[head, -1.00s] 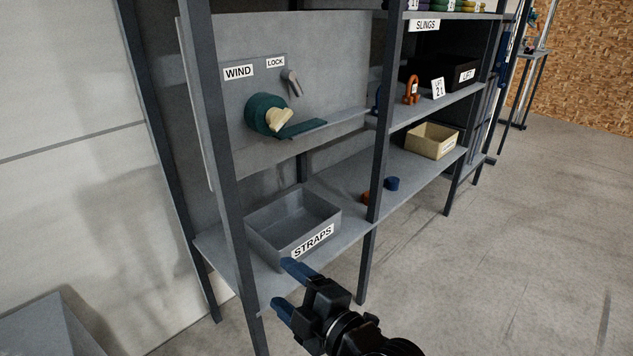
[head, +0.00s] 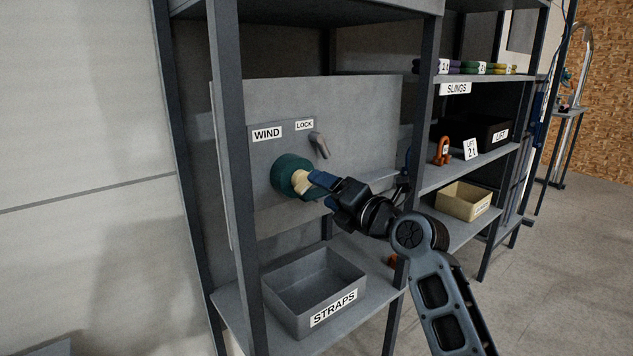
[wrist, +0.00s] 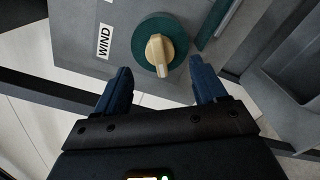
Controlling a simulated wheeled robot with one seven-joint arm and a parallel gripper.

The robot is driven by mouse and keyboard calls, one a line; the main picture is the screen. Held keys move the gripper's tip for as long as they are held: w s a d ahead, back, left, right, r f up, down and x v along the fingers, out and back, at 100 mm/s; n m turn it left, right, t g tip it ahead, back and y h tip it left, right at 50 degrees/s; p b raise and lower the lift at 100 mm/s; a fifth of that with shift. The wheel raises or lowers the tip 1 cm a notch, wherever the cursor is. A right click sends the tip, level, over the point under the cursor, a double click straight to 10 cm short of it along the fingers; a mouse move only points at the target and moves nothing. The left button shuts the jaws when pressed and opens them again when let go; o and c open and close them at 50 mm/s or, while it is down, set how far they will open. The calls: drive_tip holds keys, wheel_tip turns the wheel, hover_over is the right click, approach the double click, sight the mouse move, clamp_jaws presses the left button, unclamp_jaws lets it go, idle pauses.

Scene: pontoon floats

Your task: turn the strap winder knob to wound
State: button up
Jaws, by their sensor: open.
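The strap winder knob (head: 302,181) is a pale cream handle on a round dark green disc (head: 285,172), mounted on a grey panel under a WIND label (head: 267,134). In the wrist view the cream knob (wrist: 158,53) stands on the green disc (wrist: 174,32), just beyond and between my fingertips. My gripper (head: 316,187) is in front of the knob, its blue fingers apart. In the wrist view my gripper (wrist: 160,75) is open with nothing between the fingers.
A grey lever (head: 319,145) under a LOCK label (head: 304,125) is above and right of the knob. A grey STRAPS bin (head: 312,285) is on the shelf below. Shelf posts (head: 228,180) stand on either side of the panel. Orange shackle (head: 443,151) and beige box (head: 463,201) are right.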

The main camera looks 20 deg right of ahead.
sight(310, 187)
drive_tip(key=shift+p+x, duration=0.7)
drive_tip(key=shift+x, duration=2.3)
drive_tip(key=c, duration=1)
